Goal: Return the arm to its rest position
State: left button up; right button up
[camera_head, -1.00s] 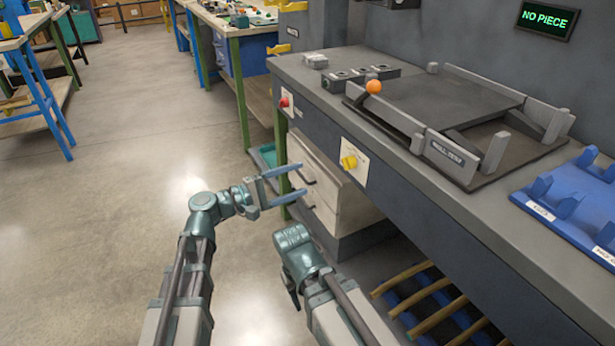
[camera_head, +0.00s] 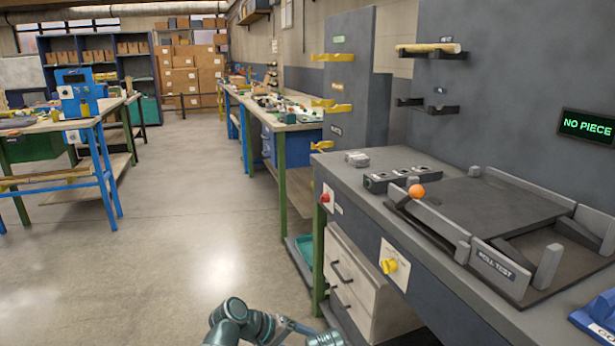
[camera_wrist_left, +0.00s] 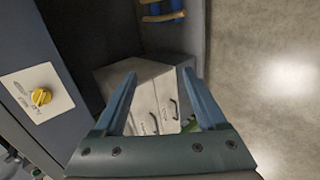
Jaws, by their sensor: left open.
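My left arm (camera_head: 240,325) shows at the bottom edge of the head view, mostly cut off by the frame. In the left wrist view my left gripper (camera_wrist_left: 159,76) is open, with two blue fingers apart and nothing between them. The fingers are in front of a pale drawer cabinet (camera_wrist_left: 148,95) under the bench. My right gripper is not seen.
The grey bench (camera_head: 440,275) stands at the right with a roll-test fixture (camera_head: 500,262), an orange ball (camera_head: 416,191) and a yellow knob (camera_head: 388,266). The drawer cabinet (camera_head: 352,290) is below it. Open floor (camera_head: 190,240) lies at the left. The screen (camera_head: 588,127) reads NO PIECE.

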pick_arm(q)
jog(key=s+a+f+m+g+y, duration=0.1)
jog(key=s+a+f+y, duration=0.2)
jog(key=a, duration=0.2)
jog(key=s+a+f+m+y, duration=0.1)
jog(key=s+a+f+y, duration=0.15)
jog(key=a, duration=0.35)
jog(key=s+a+f+m+g+y, duration=0.1)
jog(key=s+a+f+m+y, duration=0.1)
jog(key=a+y, duration=0.25)
jog(key=s+d+m+g, duration=0.1)
jog(key=s+d+m, duration=0.3)
jog(key=d, duration=0.5)
notch_tip(320, 180, up, 33)
jog(key=s+n+p, duration=0.1)
jog(key=p, duration=3.2)
jog(key=shift+s+d+y, duration=0.25)
jog(key=shift+d+y, duration=0.05)
jog(key=shift+d, duration=0.05)
